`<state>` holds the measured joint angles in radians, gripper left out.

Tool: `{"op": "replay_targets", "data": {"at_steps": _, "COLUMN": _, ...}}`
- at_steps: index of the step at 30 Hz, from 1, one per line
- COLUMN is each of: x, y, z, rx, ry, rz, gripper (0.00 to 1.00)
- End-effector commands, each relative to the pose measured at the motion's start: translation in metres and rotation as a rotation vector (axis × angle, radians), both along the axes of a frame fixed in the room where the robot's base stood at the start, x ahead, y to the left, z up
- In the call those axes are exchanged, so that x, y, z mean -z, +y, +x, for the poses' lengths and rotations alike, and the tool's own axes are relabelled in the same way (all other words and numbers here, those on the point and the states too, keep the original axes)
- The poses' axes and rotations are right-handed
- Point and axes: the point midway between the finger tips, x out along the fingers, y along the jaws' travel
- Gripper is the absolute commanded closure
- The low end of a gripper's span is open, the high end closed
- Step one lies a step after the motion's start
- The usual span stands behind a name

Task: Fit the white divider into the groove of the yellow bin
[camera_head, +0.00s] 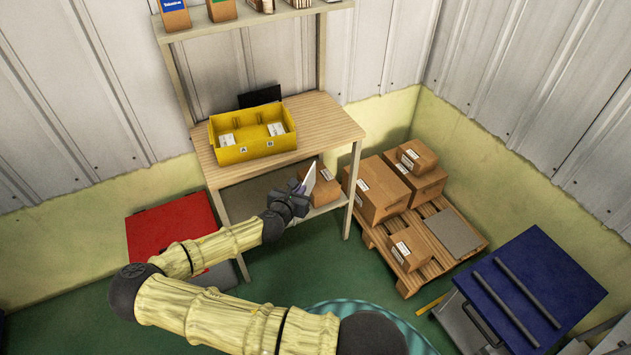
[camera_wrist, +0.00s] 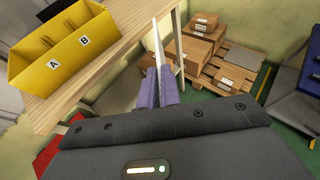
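The yellow bin (camera_head: 262,149) sits on the wooden table, with tags A and B on its front wall. It also shows at the upper left of the wrist view (camera_wrist: 38,82), with ridges on its inner wall; the groove itself is too small to make out. My gripper (camera_head: 301,190) is shut on the thin white divider (camera_head: 309,178), in front of and below the tabletop's right front side. In the wrist view the divider (camera_wrist: 159,45) stands edge-on between the purple fingers of my gripper (camera_wrist: 160,82), apart from the bin. The fingers hide its lower end.
The wooden table (camera_head: 328,122) has bare top right of the bin. Cardboard boxes (camera_head: 378,190) on a pallet stand at right.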

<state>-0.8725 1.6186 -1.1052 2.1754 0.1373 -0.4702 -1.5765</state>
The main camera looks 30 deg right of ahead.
Motion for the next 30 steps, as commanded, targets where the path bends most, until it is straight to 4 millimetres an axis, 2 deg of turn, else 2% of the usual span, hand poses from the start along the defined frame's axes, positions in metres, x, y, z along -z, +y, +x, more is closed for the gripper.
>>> {"op": "replay_targets", "data": {"at_steps": 8, "x": 0.022, "y": 0.056, "z": 0.006, "rx": -0.364, "ry": 0.002, "rz": 0.002, "gripper": 1.00}}
{"op": "replay_targets", "data": {"at_steps": 18, "x": 0.026, "y": 0.129, "z": -0.008, "rx": -0.776, "ry": 0.001, "rz": 0.001, "gripper": 1.00}}
{"op": "replay_targets", "data": {"at_steps": 23, "x": 0.025, "y": 0.144, "z": -0.014, "rx": -0.862, "ry": 0.001, "rz": 0.001, "gripper": 1.00}}
{"op": "replay_targets", "data": {"at_steps": 30, "x": 0.025, "y": 0.146, "z": -0.014, "rx": -0.869, "ry": 0.001, "rz": 0.002, "gripper": 1.00}}
